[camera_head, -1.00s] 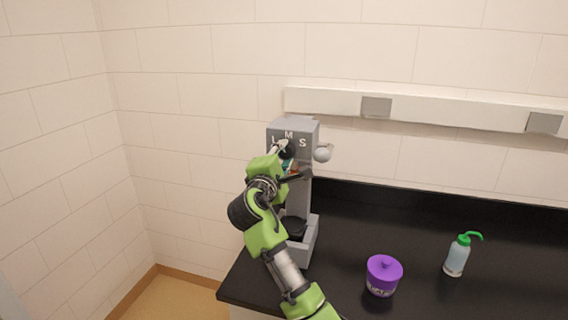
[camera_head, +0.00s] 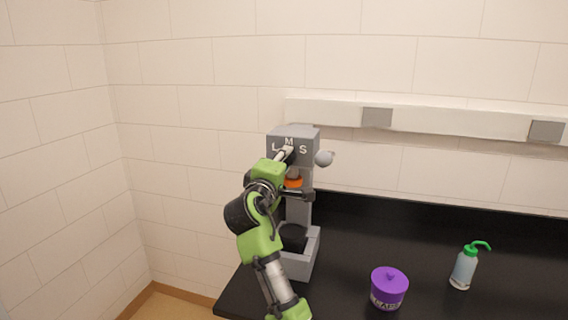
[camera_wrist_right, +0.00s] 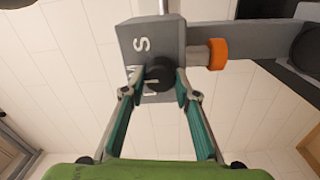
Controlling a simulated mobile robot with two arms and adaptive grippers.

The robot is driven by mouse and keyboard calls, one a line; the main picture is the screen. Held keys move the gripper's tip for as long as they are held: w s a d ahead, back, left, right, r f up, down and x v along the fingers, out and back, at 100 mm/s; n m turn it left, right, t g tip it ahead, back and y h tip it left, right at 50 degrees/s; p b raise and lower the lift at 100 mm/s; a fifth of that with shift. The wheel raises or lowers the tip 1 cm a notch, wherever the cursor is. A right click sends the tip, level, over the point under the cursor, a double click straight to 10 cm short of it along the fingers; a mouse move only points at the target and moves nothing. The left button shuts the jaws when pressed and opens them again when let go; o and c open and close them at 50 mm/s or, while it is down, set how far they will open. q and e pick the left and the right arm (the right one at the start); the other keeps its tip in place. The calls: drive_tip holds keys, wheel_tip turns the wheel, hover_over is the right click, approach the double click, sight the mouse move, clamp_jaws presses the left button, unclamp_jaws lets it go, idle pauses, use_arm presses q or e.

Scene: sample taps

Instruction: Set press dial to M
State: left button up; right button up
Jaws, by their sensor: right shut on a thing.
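The grey press (camera_head: 299,213) stands upright at the left end of the black counter. Its head carries the letters L, M and S around a black dial. In the right wrist view the dial (camera_wrist_right: 159,73) sits between the two teal-padded fingertips of my right gripper (camera_wrist_right: 158,84), which is shut on it. In the head view my right gripper (camera_head: 287,154) is at the front of the press head, and its fingers largely hide the dial. I cannot tell which letter the dial points at. My left gripper is not in view.
An orange ring (camera_head: 293,182) and a dark handle are below the press head; a grey round knob (camera_head: 324,158) is on its right side. A purple lidded jar (camera_head: 388,289) and a green-topped bottle (camera_head: 464,268) stand to the right. The counter between press and jar is clear.

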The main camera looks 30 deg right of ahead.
drive_tip(key=shift+f, duration=0.1)
drive_tip(key=o, duration=1.1)
drive_tip(key=v, duration=1.2)
drive_tip(key=shift+d, duration=0.1)
